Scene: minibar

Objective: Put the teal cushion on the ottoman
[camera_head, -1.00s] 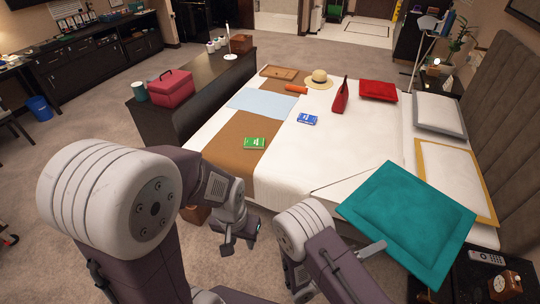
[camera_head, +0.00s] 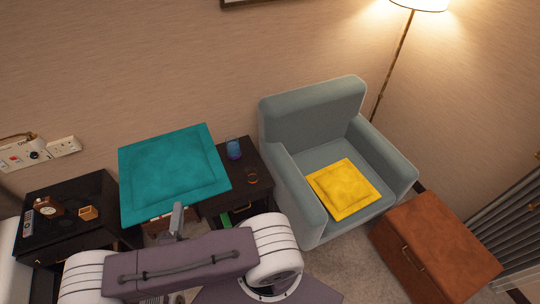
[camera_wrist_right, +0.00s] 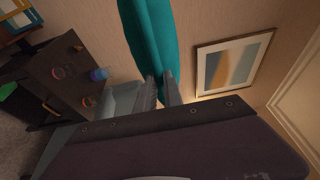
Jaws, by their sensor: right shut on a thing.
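The teal cushion (camera_head: 172,172) is flat and square, held in the air in front of the wall and the dark side tables. My right gripper (camera_head: 177,214) is shut on its near edge. In the right wrist view the teal cushion (camera_wrist_right: 150,35) rises from between the fingers of the right gripper (camera_wrist_right: 161,90). A brown leather box-shaped piece (camera_head: 440,245) with a handle stands at the lower right, apart from the cushion; it looks like the ottoman. Its top appears bare. My left gripper is not in view.
A grey-green armchair (camera_head: 320,110) with a yellow cushion (camera_head: 343,188) stands between the held cushion and the brown piece. A dark side table (camera_head: 262,161) bears a blue glass (camera_head: 234,148). A floor lamp (camera_head: 392,65) stands behind the armchair.

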